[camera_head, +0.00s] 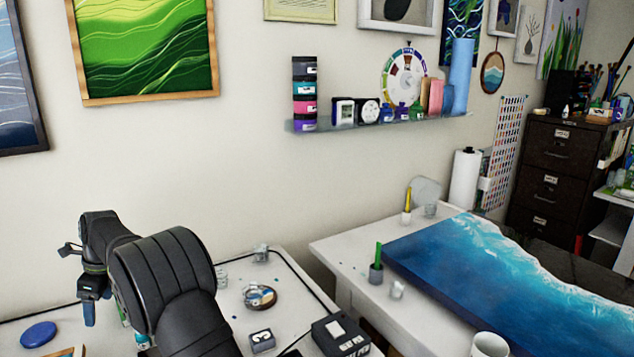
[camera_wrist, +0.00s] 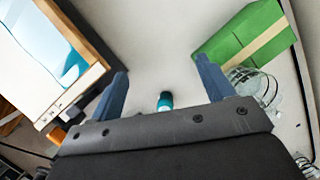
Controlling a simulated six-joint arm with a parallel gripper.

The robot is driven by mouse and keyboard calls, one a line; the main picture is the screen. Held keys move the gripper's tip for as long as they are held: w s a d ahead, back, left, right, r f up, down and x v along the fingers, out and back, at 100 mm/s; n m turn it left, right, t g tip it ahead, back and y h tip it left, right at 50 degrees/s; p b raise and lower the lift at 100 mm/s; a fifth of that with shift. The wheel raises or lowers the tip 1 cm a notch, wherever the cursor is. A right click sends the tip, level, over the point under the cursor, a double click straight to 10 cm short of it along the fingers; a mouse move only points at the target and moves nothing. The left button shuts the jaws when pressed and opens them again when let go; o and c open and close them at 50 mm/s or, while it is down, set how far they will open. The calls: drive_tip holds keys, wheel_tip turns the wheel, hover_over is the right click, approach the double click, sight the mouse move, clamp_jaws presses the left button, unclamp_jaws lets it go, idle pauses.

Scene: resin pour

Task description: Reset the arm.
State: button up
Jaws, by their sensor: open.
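My gripper (camera_wrist: 163,75) is open, with its two blue fingers apart and nothing held between them. In the head view it hangs at the left (camera_head: 89,312), fingers down, above the white table (camera_head: 235,305). My dark arm hides part of that table. In the wrist view a small teal item (camera_wrist: 165,101) shows on the surface beyond the gripper, between the fingers. The wrist view does not show how far below the fingers it lies.
Near the right finger are a green block with a tan band (camera_wrist: 243,35) and clear cups (camera_wrist: 268,90). A wood-edged panel (camera_wrist: 88,77) lies left. A blue disc (camera_head: 38,335), round coaster (camera_head: 260,297) and black box (camera_head: 341,337) are on the table. A blue resin panel (camera_head: 480,285) lies right.

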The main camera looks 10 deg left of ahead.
drive_tip(key=s+a+f, duration=0.1)
drive_tip(key=a+f, duration=0.1)
drive_tip(key=s+a+f, duration=0.3)
drive_tip(key=f, duration=0.1)
drive_tip(key=shift+s+a, duration=0.15)
drive_tip(key=shift+a, duration=0.25)
drive_tip(key=shift+f, duration=0.85)
